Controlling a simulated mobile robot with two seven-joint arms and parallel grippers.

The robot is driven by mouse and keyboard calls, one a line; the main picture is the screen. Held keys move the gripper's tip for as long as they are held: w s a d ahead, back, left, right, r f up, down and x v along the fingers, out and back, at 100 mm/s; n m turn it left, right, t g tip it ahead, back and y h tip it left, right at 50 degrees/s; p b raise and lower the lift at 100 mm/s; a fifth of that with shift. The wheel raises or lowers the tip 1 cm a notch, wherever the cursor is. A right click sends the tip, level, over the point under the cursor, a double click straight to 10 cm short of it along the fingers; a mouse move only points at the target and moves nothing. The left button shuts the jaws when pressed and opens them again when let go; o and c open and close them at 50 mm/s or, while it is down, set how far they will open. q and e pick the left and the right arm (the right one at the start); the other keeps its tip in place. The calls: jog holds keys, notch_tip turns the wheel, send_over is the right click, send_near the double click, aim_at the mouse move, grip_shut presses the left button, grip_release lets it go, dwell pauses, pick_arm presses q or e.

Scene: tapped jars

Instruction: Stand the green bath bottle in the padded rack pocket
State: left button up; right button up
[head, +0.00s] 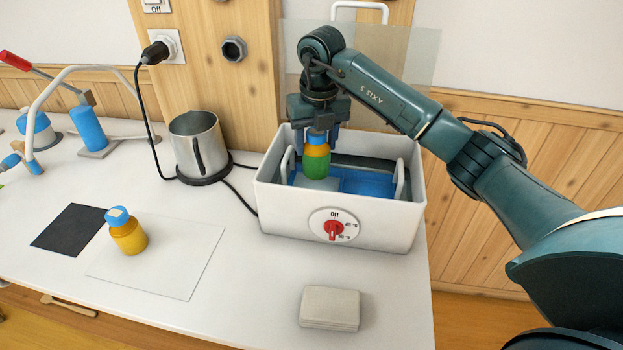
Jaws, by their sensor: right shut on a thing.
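The green bath bottle (316,165) has a green lower body, a yellow-orange upper band and a blue cap. My right gripper (316,139) points down and is shut on it around the cap. The bottle is upright inside the outline of the white bath (376,217), near its left end. A pale grey surface (317,184) shows just below the bottle, beside blue areas (368,181). I cannot tell whether the bottle touches it, or which part is the padded rack pocket. White handles (400,178) stand at both ends inside the bath. My left gripper is not in view.
A yellow bottle with a blue cap (127,234) stands on a thin clear sheet near a black mat (70,228). A metal jug (198,145) stands left of the bath, with a black cable. A grey block (330,309) lies in front.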

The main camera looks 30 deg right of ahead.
aim_at(319, 135)
jog(key=f, duration=0.2)
jog(key=shift+s+f, duration=0.2)
jog(key=shift+f, duration=0.2)
jog(key=shift+w+f, duration=0.1)
jog(key=shift+f, duration=2.15)
jog(key=shift+f, duration=0.15)
jog(key=o, duration=1.1)
jog(key=shift+o, duration=0.2)
jog(key=r, duration=0.4)
jog(key=s+r, duration=0.1)
jog(key=r, duration=0.7)
jog(key=shift+s+a+r, duration=0.1)
jog(key=shift+s+r, duration=0.05)
jog(key=shift+s, duration=0.1)
